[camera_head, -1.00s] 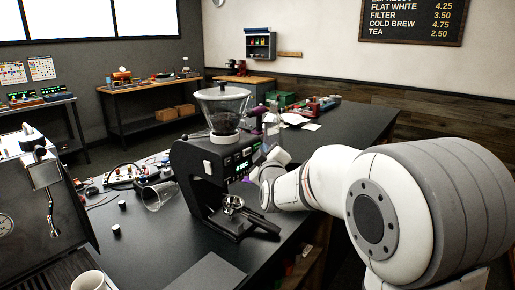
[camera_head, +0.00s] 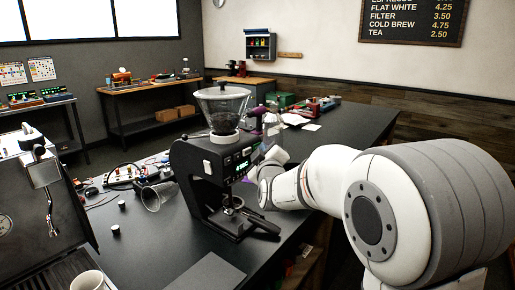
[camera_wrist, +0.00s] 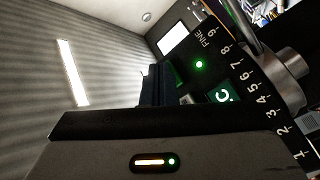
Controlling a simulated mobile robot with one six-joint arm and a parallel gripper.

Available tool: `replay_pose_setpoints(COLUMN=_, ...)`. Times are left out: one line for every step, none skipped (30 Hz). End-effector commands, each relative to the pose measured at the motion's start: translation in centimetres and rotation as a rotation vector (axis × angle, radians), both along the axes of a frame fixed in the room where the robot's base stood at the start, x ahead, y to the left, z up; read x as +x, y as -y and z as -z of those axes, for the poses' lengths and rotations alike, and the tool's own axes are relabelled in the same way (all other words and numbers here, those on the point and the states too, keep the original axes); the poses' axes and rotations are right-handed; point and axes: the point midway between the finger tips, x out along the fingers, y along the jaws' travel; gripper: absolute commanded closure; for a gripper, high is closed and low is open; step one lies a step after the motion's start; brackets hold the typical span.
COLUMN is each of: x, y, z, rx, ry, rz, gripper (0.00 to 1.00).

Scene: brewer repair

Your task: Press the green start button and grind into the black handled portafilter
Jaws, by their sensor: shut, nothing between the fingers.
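The black grinder (camera_head: 200,170) stands on the dark counter with a clear hopper (camera_head: 222,105) of dark beans on top. The black handled portafilter (camera_head: 262,224) sits under its chute, handle toward the front right. A dark streak shows between chute and basket. In the wrist view, the grinder panel shows a lit green square button with a white symbol (camera_wrist: 223,94), a small green light (camera_wrist: 199,64) and a numbered dial (camera_wrist: 285,85). My gripper (camera_wrist: 157,84) is shut and empty, close to the panel beside a green glow partly hidden behind it. Contact cannot be told.
A clear cup (camera_head: 155,196) lies tipped left of the grinder, near cables and a board. A coffee machine (camera_head: 40,215) and a white mug (camera_head: 90,281) are at the left. A dark mat (camera_head: 212,272) lies in front. Bottles stand behind the grinder.

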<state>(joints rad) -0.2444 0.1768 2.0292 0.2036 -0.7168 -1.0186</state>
Motion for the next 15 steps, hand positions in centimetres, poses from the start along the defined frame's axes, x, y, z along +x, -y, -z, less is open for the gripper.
replay_pose_setpoints(x=-0.15, y=0.17, z=0.09, rx=0.000, ry=0.001, rz=0.000, gripper=1.00)
replay_pose_setpoints(x=-0.23, y=0.28, z=0.12, rx=0.000, ry=0.001, rz=0.000, gripper=1.00)
replay_pose_setpoints(x=-0.36, y=0.43, z=0.15, rx=-0.001, ry=0.002, rz=0.000, gripper=1.00)
replay_pose_setpoints(x=-0.46, y=0.55, z=0.17, rx=-0.001, ry=0.002, rz=0.000, gripper=1.00)
replay_pose_setpoints(x=-0.56, y=0.68, z=0.17, rx=0.000, ry=0.001, rz=0.000, gripper=1.00)
replay_pose_setpoints(x=-0.68, y=0.83, z=0.14, rx=0.000, ry=0.003, rz=0.000, gripper=1.00)
replay_pose_setpoints(x=-0.77, y=0.94, z=0.09, rx=0.000, ry=0.003, rz=0.000, gripper=1.00)
replay_pose_setpoints(x=-0.83, y=1.01, z=0.07, rx=0.000, ry=0.003, rz=0.000, gripper=1.00)
replay_pose_setpoints(x=-0.88, y=1.07, z=0.02, rx=0.001, ry=0.002, rz=0.000, gripper=1.00)
replay_pose_setpoints(x=-0.89, y=1.09, z=0.00, rx=0.001, ry=0.001, rz=0.000, gripper=1.00)
replay_pose_setpoints(x=-0.89, y=1.10, z=-0.02, rx=0.001, ry=0.001, rz=0.000, gripper=1.00)
replay_pose_setpoints(x=-0.88, y=1.08, z=-0.03, rx=0.000, ry=0.001, rz=0.000, gripper=1.00)
replay_pose_setpoints(x=-0.87, y=1.08, z=-0.03, rx=0.000, ry=0.001, rz=0.000, gripper=1.00)
replay_pose_setpoints(x=-0.87, y=1.08, z=-0.03, rx=0.000, ry=0.001, rz=0.001, gripper=1.00)
replay_pose_setpoints(x=-0.87, y=1.08, z=-0.03, rx=0.000, ry=0.001, rz=0.001, gripper=1.00)
